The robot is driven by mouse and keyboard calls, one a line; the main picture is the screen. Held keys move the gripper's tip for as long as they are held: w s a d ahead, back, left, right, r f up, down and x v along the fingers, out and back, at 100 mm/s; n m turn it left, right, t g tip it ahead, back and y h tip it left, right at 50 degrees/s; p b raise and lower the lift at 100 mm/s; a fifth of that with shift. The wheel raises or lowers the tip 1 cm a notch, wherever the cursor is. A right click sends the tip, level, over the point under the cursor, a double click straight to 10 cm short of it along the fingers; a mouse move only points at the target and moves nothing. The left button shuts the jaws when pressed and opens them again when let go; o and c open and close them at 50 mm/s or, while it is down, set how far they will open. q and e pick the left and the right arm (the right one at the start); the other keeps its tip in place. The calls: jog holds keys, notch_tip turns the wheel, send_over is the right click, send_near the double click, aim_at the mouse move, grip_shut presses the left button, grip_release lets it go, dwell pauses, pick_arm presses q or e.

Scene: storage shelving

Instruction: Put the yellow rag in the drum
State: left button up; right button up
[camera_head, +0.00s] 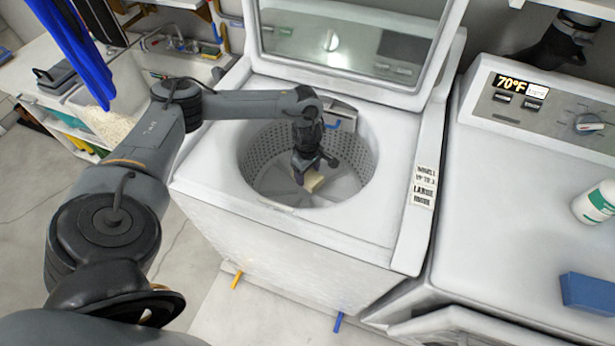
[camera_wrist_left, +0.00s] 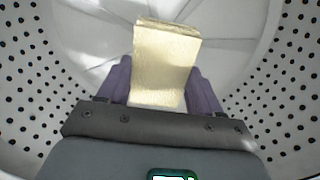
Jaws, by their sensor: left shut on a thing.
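The yellow rag (camera_wrist_left: 164,62) is pale yellow and sits between the two purple fingers of my left gripper (camera_wrist_left: 160,88) in the left wrist view. My left gripper is shut on it. In the head view, the left gripper (camera_head: 306,172) reaches down inside the washer's drum (camera_head: 257,160), with the rag (camera_head: 314,182) at its fingertips. The perforated drum wall surrounds the gripper. I cannot tell whether the rag touches the drum floor. The drum holds nothing else that I can see. My right gripper is not clearly seen.
The washer's lid (camera_head: 345,40) stands open behind the drum. To the right is a second white appliance (camera_head: 520,220) with a bottle (camera_head: 597,203) and a blue box (camera_head: 588,293) on top. A blue cloth (camera_head: 80,50) hangs at upper left, near a cluttered sink (camera_head: 180,50).

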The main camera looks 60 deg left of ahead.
aim_at(308, 175)
pick_arm(q)
jog(key=shift+f, duration=1.55)
jog(key=shift+f, duration=0.1)
jog(key=shift+f+b, duration=0.5)
jog(key=shift+b, duration=0.05)
jog(key=o, duration=1.1)
jog(key=shift+r, duration=0.2)
